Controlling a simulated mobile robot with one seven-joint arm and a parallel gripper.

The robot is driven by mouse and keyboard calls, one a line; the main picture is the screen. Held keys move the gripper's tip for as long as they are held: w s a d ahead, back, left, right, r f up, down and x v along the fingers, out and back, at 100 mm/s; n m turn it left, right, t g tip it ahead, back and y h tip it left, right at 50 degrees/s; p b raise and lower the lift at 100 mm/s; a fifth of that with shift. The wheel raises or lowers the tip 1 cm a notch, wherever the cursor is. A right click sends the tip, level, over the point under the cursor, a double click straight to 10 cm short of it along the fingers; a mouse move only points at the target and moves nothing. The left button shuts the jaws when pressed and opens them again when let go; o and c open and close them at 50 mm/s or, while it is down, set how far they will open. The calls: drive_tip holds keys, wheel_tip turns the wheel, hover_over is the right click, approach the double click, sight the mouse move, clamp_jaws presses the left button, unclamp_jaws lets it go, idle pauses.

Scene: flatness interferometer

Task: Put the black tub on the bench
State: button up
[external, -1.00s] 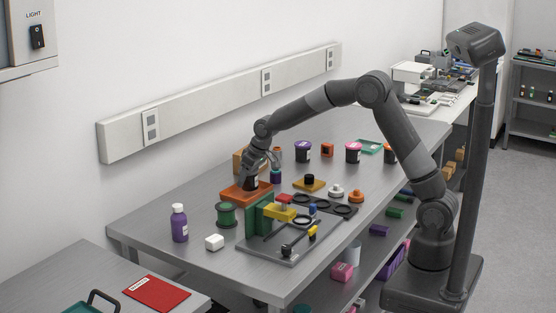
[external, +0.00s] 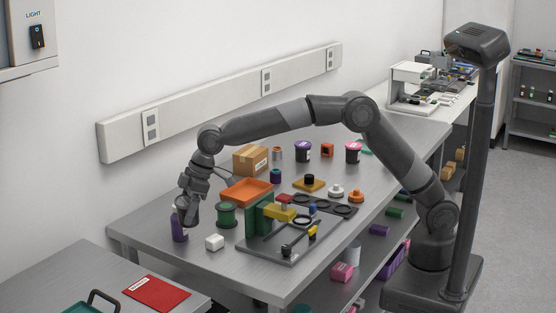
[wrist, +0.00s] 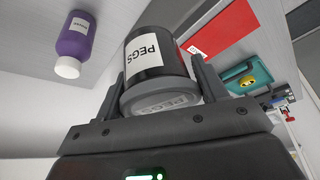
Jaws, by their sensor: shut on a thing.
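The black tub (wrist: 148,52) has a white label reading PEGS and a grey lid that faces the wrist camera. My gripper (wrist: 157,68) is shut on it, with a finger on each side. In the external view my gripper (external: 190,212) holds the tub in the air over the left end of the long grey bench (external: 150,222), close to the purple bottle (external: 180,232). The tub is small and partly hidden by the fingers there. A second grey bench (external: 62,262) stands at the lower left.
The purple bottle also shows in the wrist view (wrist: 76,40). A red booklet (external: 156,292) and a teal tray (external: 80,309) lie on the lower-left bench. An empty orange tray (external: 247,191), green spool (external: 227,214) and white block (external: 214,243) are on the long bench.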

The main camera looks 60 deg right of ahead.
sight(185, 213)
drive_tip(key=shift+n, duration=0.4)
drive_tip(key=s+a, duration=0.2)
drive_tip(key=a, duration=0.1)
drive_tip(key=shift+s+a+r, duration=0.25)
drive_tip(key=shift+s+r, duration=0.05)
drive_tip(key=shift+r, duration=0.1)
drive_tip(key=shift+g+y, duration=0.3)
drive_tip(key=shift+g, duration=0.2)
drive_tip(key=shift+s+a+f, duration=0.75)
drive_tip(key=shift+a+f, duration=1.1)
drive_tip(key=shift+a, duration=0.1)
drive_tip(key=shift+s+a+f, duration=0.75)
drive_tip(key=shift+a+f, duration=1.1)
drive_tip(key=shift+a, duration=0.15)
drive_tip(key=shift+s+a+f, duration=0.75)
drive_tip(key=shift+a+f, duration=1.1)
drive_tip(key=shift+a, duration=0.1)
drive_tip(key=shift+f, duration=0.1)
drive_tip(key=shift+f, duration=0.5)
drive_tip(key=o, duration=1.5)
drive_tip(key=shift+c, duration=0.2)
